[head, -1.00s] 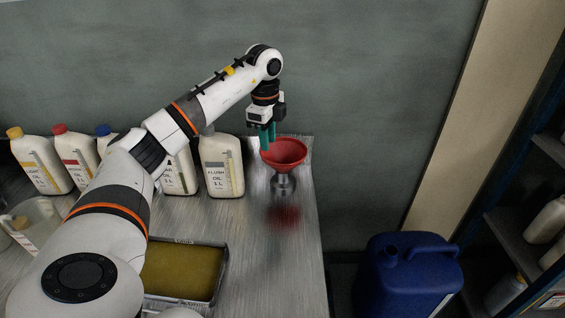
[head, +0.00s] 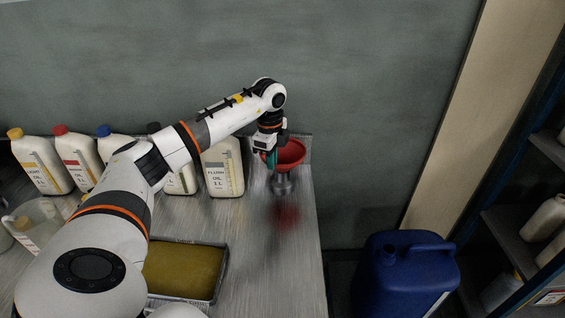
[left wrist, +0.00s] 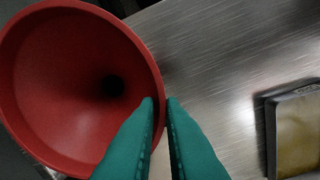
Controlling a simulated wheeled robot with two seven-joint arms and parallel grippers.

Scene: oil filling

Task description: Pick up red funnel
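The red funnel (head: 291,153) sits upright in a small metal stand (head: 282,184) near the right end of the metal bench. In the left wrist view, its wide bowl (left wrist: 70,70) fills the left side, with the dark spout hole inside. My left gripper (head: 270,160) is down at the left part of the funnel's rim. Its green fingers (left wrist: 160,100) straddle the rim, one inside the bowl and one outside. They are close together, with only the thin rim between them, so they look shut on it. My right gripper is not in view.
White oil bottles (head: 222,168) stand along the wall behind my left arm. A tray with a yellow-brown surface (head: 186,270) lies at the front of the bench. A blue jerrycan (head: 405,275) stands beyond the right bench edge, and shelves (head: 510,225) are at far right.

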